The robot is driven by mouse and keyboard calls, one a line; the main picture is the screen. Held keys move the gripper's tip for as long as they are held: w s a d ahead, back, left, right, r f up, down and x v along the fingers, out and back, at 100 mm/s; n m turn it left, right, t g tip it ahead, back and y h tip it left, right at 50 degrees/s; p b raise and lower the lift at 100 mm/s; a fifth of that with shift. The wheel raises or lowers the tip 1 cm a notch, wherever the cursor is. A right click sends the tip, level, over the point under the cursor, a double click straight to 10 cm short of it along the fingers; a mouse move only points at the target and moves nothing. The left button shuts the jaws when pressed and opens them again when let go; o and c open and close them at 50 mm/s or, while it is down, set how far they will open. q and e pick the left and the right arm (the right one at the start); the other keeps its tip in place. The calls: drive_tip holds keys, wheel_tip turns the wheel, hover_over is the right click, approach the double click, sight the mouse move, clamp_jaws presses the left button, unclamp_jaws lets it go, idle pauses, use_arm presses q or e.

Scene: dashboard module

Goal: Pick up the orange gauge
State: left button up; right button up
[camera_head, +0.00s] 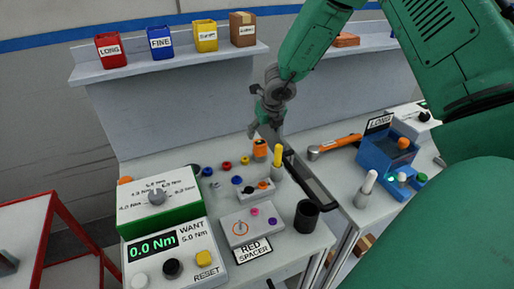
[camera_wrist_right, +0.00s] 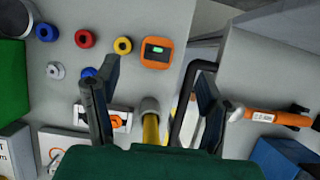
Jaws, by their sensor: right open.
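The orange gauge (camera_head: 260,148) is a small block standing on the grey bench top, near the back. In the right wrist view the gauge (camera_wrist_right: 157,53) shows from above with a small green display, just past the fingertips and roughly between them. My right gripper (camera_head: 262,125) is above and behind the gauge in the head view. In the right wrist view my right gripper (camera_wrist_right: 158,75) is open and empty, its two dark fingers wide apart. My left gripper is not in view.
Several coloured rings (camera_wrist_right: 84,39) lie left of the gauge. An orange-handled tool (camera_head: 335,146) and a blue box (camera_head: 385,153) are to the right. A black cup (camera_head: 306,216) stands in front.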

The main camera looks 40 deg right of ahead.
sight(260, 142)
drive_tip(key=x, duration=0.5)
drive_tip(key=shift+w+d+r, duration=0.1)
drive_tip(key=shift+d, duration=0.3)
drive_tip(key=shift+a+f, duration=0.15)
drive_tip(key=shift+f, duration=0.25)
drive_tip(key=f, duration=0.2)
drive_tip(key=w+a+f, duration=0.1)
drive_tip(key=shift+w+d+f+p, duration=0.1)
drive_tip(key=shift+w+f+p, duration=0.2)
drive_tip(key=shift+f, duration=0.1)
drive_tip(key=shift+s+d, duration=0.15)
drive_tip(key=shift+d, duration=0.15)
drive_tip(key=shift+d+f, duration=0.1)
drive_tip(key=shift+d, duration=0.1)
drive_tip(key=c, duration=1.3)
drive_tip(key=shift+a, duration=0.15)
drive_tip(key=shift+c, duration=0.2)
